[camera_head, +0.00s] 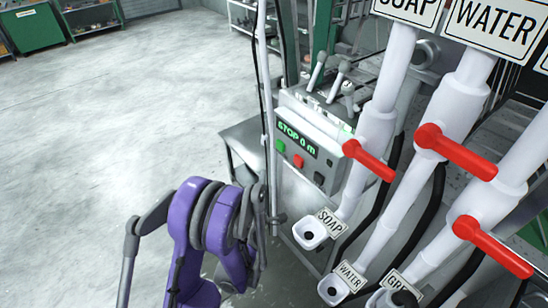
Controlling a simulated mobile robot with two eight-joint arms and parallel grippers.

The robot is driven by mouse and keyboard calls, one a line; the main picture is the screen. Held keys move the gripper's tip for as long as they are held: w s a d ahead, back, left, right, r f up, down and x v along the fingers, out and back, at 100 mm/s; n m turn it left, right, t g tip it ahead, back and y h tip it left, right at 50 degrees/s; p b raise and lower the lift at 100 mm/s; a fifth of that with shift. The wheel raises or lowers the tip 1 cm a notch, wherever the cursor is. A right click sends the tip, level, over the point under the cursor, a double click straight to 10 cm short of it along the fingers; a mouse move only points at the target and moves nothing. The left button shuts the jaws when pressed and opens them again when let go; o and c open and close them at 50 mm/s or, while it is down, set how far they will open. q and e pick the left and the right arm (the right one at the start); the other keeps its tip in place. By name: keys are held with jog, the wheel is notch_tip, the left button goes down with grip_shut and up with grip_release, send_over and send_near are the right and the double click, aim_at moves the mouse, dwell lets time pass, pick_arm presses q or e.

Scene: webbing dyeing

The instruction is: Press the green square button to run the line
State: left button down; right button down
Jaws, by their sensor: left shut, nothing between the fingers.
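The control box (310,140) stands right of centre, with a lit display (297,140) reading "STOP 0 m". The small green square button (280,146) is on its front face, at the lower left of the display. A red button (298,161) sits to its right. The green button is uncovered. My right gripper is not in view.
White pipes with red lever handles (455,152) crowd the right side. Small white outlets labelled SOAP (310,233) and WATER (333,290) sit low beside the box. A thin upright pole (266,90) stands left of the display. Open grey floor (110,120) lies to the left.

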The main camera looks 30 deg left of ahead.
pick_arm(q)
jog(key=p, duration=0.2)
send_near(277, 145)
jog(key=w+a, duration=0.1)
jog(key=a, duration=0.2)
jog(key=w, duration=0.4)
jog(key=shift+w+d+p, duration=0.15)
jog(key=shift+d+p, duration=0.15)
jog(key=shift+d, duration=0.1)
